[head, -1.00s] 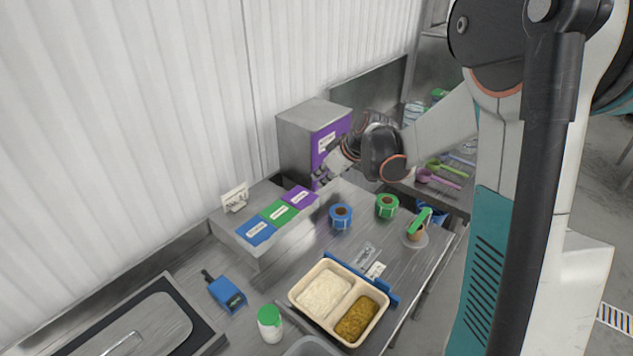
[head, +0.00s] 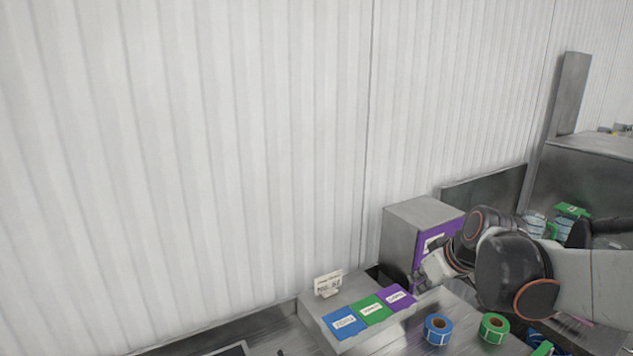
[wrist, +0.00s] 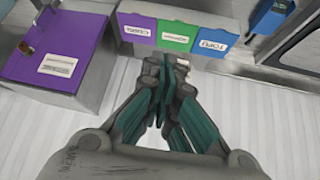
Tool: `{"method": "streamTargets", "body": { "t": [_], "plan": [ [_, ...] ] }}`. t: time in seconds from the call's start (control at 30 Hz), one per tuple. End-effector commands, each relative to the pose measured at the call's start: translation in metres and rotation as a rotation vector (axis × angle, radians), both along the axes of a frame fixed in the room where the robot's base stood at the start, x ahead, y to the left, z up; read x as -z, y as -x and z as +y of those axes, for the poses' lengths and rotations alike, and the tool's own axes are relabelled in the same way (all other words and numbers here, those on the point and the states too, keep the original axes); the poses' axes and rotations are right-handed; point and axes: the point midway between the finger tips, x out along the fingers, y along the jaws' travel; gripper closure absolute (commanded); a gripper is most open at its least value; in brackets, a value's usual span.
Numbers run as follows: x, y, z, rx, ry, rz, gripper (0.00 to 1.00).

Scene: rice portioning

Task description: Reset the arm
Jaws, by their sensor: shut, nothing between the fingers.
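My gripper (wrist: 168,75) is shut and empty in the wrist view, its teal-padded fingers together. It is in front of the row of blue, green and purple labelled panels, apart from them as far as I can tell. In the head view my gripper (head: 418,284) is small, beside the purple-fronted metal box (head: 402,240), and its fingertips are hard to make out. My arm comes in from the right edge of the head view. The box also shows at the left of the wrist view (wrist: 95,95).
The blue (head: 345,324), green (head: 372,309) and purple (head: 397,297) panels lie on a metal ledge with a small sign (head: 328,284). A corrugated wall rises behind.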

Motion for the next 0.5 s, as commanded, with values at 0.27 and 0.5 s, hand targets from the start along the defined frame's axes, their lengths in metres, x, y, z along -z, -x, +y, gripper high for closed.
{"method": "streamTargets", "body": {
  "t": [0.27,0.5],
  "plan": [
    [0.009,0.072,0.030,0.121,0.005,-0.021,1.00],
    [0.041,0.146,0.035,0.238,-0.021,-0.005,1.00]
  ]
}}
